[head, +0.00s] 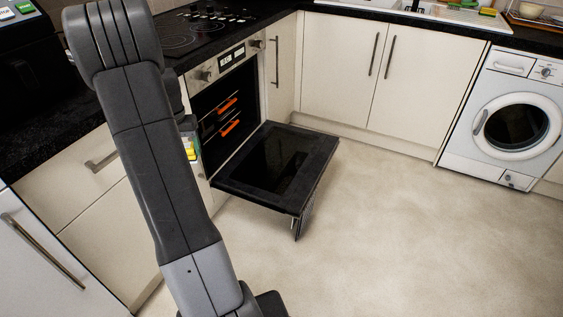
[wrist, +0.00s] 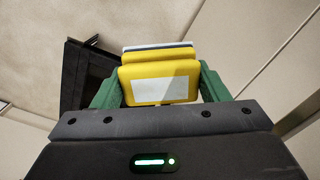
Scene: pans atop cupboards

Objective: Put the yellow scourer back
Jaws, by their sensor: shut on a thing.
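My gripper (wrist: 158,82) has green fingers and is shut on the yellow scourer (wrist: 137,74), a thick yellow block with a pale rectangle on its face. A second yellow layer and a grey-white layer show behind that face. In the head view my arm hides most of the gripper; a bit of the yellow scourer (head: 193,155) shows at the arm's right edge, in front of the cupboards left of the oven.
The oven door (head: 275,165) hangs open, low over the floor. A washing machine (head: 510,120) stands at right. A yellow and green sponge (head: 488,12) lies by the sink on the far counter. The floor (head: 400,240) at centre right is clear.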

